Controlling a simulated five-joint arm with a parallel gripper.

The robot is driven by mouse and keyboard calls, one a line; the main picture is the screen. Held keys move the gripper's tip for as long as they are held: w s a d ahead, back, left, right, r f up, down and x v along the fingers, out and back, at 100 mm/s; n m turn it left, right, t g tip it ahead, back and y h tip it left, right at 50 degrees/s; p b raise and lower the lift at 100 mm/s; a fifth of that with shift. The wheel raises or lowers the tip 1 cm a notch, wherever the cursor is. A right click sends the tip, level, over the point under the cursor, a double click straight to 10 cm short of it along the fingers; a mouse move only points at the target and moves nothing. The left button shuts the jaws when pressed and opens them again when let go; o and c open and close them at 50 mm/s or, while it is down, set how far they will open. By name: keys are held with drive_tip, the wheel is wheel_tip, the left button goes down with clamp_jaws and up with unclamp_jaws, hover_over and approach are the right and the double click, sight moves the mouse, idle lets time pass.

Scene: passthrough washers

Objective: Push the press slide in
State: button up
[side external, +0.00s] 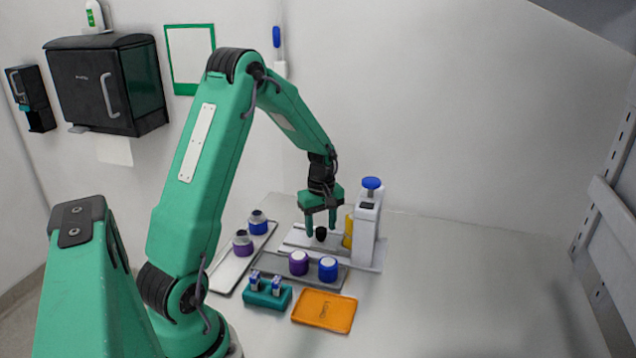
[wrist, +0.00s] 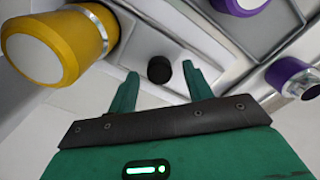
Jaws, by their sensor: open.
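The white press (side external: 366,230) with a blue top button stands at the back right of the work area. A yellow container with a pale end (side external: 348,232) is beside its column; it is large at the upper left of the wrist view (wrist: 85,38). The pale slide plate (side external: 294,239) extends left from the press. A black knob (side external: 321,235) shows at the slide, and in the wrist view (wrist: 159,69). My gripper (side external: 321,229) is open and points down over the slide. In the wrist view its fingers (wrist: 162,76) are on either side of the knob; contact cannot be told.
A grey tray with a purple jar (side external: 299,263) and a blue jar (side external: 328,269) lies in front. A left tray holds a purple bottle (side external: 243,245) and a blue bottle (side external: 258,224). A teal rack (side external: 267,295) and an orange tray (side external: 324,311) are nearer. The right table is clear.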

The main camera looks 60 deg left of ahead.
drive_tip(key=shift+r, duration=3.55)
drive_tip(key=m, duration=1)
drive_tip(key=shift+w+a, duration=0.1)
drive_tip(key=m, duration=0.5)
drive_tip(key=shift+f+m, duration=0.1)
drive_tip(key=shift+m, duration=0.2)
drive_tip(key=m, duration=0.6)
drive_tip(key=shift+f, duration=0.15)
drive_tip(key=shift+f, duration=3.8)
